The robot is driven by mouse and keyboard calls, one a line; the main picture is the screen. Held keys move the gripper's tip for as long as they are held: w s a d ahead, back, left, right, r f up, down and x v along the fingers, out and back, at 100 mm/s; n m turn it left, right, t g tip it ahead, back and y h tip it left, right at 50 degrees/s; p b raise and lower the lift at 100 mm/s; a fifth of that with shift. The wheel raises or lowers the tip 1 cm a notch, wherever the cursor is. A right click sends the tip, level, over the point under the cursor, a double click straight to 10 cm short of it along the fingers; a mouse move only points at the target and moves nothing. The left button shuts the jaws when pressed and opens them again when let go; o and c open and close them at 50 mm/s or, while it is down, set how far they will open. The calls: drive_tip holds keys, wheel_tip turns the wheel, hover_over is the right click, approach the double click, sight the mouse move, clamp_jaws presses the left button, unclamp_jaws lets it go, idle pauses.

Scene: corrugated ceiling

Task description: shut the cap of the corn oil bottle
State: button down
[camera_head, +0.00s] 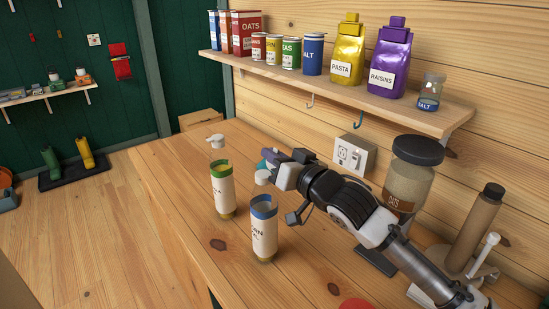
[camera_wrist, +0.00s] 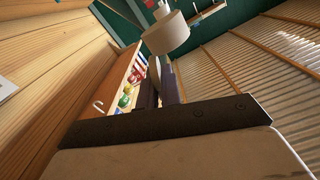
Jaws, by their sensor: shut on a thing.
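The corn oil bottle (camera_head: 264,238) stands upright on the wooden counter, with a white label and a blue collar. Its white cap (camera_head: 262,177) shows above the collar, apart from it, so the cap is raised. My gripper (camera_head: 270,164) reaches in from the right, at the cap, above the bottle. In the wrist view the white cap (camera_wrist: 166,33) lies at the tips of my gripper (camera_wrist: 162,82), whose dark fingers are close together on part of it. The exact contact is partly hidden. The bottle body is not visible in the wrist view.
A similar green-collared bottle (camera_head: 222,192) stands just left and behind, its white cap (camera_head: 215,141) also raised. An oats jar (camera_head: 408,178) and a brown cylinder (camera_head: 474,228) stand at right. A loaded shelf (camera_head: 330,88) hangs above. The counter's front left is clear.

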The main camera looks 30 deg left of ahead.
sight(262, 174)
drive_tip(key=n+b, duration=0.2)
drive_tip(key=s+n+b, duration=0.1)
drive_tip(key=n+b, duration=0.3)
drive_tip(key=shift+s+a+f+n, duration=0.1)
drive_tip(key=shift+s+a+n, duration=0.2)
drive_tip(key=shift+s+a, duration=0.1)
drive_tip(key=n+b, duration=0.1)
drive_tip(key=n, duration=0.1)
drive_tip(key=s+n+b, duration=0.1)
drive_tip(key=n+b, duration=0.1)
drive_tip(key=n, duration=0.1)
drive_tip(key=shift+s+a+f, duration=0.15)
drive_tip(key=shift+n, duration=0.4)
drive_tip(key=c, duration=1.6)
unclamp_jaws()
